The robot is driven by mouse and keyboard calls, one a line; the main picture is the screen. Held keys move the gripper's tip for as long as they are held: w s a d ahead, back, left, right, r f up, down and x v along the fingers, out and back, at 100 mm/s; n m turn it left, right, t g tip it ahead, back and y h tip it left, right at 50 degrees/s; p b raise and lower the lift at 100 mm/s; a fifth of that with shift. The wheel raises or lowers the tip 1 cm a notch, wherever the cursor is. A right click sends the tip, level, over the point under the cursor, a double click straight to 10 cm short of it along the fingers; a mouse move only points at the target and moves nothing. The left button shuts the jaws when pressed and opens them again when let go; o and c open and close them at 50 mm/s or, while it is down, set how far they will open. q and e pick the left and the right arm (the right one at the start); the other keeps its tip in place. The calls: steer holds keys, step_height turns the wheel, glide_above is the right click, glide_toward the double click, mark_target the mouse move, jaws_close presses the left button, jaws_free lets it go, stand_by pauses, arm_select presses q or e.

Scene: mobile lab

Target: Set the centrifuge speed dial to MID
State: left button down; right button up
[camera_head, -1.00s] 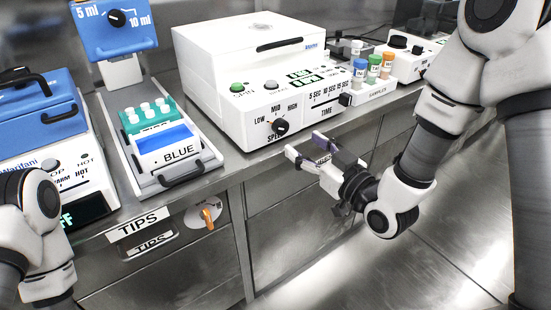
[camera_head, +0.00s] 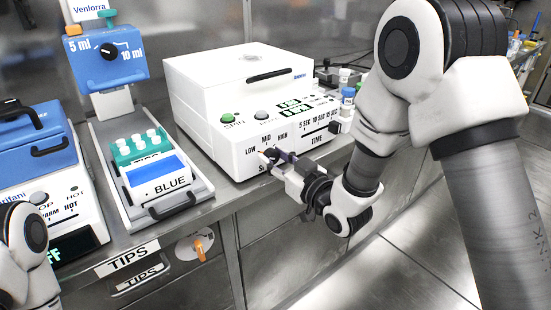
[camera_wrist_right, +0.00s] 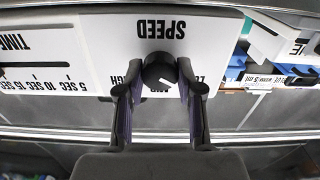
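The white centrifuge (camera_head: 240,95) stands on the bench with LOW, MID and HIGH printed around its black speed dial. The dial (camera_wrist_right: 160,70) shows in the right wrist view, upside down, its white mark slanting to the lower right, between the MID and LOW labels. My right gripper (camera_wrist_right: 160,75) is open, with one finger on each side of the dial; I cannot tell whether they touch it. In the head view my right gripper (camera_head: 268,156) is at the centrifuge's front panel and mostly hides the dial. My left gripper is out of view; only part of that arm shows.
A TIME slider (camera_head: 333,127) is on the panel right of the dial. A tip rack station (camera_head: 155,175) stands to the left, and a blue-lidded heater (camera_head: 35,150) further left. The floor in front is clear.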

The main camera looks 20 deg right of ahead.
steer(key=shift+m, duration=0.4)
steer(key=m+p, duration=0.2)
steer(key=m, duration=0.3)
steer(key=shift+r+m+p, duration=0.1)
steer(key=shift+m+p, duration=0.2)
steer(key=m+p, duration=0.2)
steer(key=m, duration=0.3)
steer(key=shift+d, duration=0.1)
steer(key=shift+m, duration=0.3)
steer(key=o, duration=1.2)
steer(key=shift+c, duration=0.2)
